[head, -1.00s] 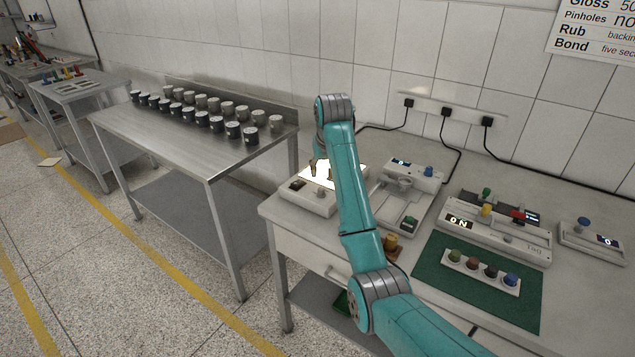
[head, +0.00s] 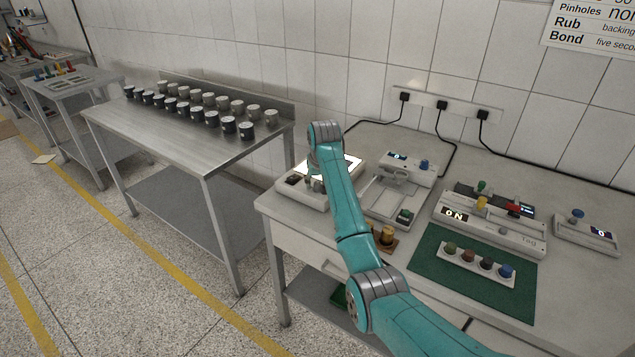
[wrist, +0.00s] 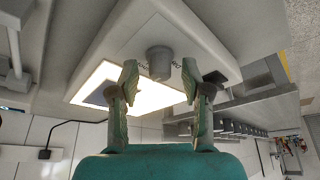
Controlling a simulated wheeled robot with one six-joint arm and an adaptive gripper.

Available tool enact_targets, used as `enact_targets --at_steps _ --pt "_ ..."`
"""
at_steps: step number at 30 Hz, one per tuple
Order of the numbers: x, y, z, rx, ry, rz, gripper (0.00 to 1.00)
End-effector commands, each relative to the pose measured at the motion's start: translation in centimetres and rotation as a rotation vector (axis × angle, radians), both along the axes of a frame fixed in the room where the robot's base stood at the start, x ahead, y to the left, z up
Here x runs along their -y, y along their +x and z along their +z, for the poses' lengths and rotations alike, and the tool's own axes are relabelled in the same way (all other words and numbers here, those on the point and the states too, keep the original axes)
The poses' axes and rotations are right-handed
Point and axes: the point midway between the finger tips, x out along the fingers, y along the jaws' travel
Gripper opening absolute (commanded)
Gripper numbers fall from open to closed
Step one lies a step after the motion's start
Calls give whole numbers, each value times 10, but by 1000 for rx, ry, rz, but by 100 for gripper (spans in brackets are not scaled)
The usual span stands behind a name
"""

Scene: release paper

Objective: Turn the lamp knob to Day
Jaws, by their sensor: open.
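The lamp is a pale box (head: 318,204) with a brightly lit panel on top, at the left end of the bench. It also shows in the wrist view (wrist: 205,40), with its lit panel (wrist: 150,95) behind the fingers. The grey round lamp knob (wrist: 159,60) stands on the box, with small lettering beside it too blurred to read. My gripper (wrist: 160,74) is open, one finger to each side of the knob in the picture; contact does not show. In the head view my gripper (head: 317,184) is over the box, and the knob is not clearly visible there.
A grey device (head: 395,195) stands right of the lamp box. Brown pieces (head: 387,236) sit near the bench's front edge. A green mat (head: 470,290) holds a rack of coloured knobs. A metal table (head: 150,125) with several cups stands left across a gap.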

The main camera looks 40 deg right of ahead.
Motion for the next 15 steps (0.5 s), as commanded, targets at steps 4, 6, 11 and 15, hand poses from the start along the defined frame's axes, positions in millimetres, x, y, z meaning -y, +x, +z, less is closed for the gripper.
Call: enact_targets --at_steps 4,6,11,15 --pt "0 0 0 0 0 0 30" --pt "0 0 0 0 0 0 13" --pt "0 0 0 0 0 0 0" --pt "0 0 0 0 0 5 0"
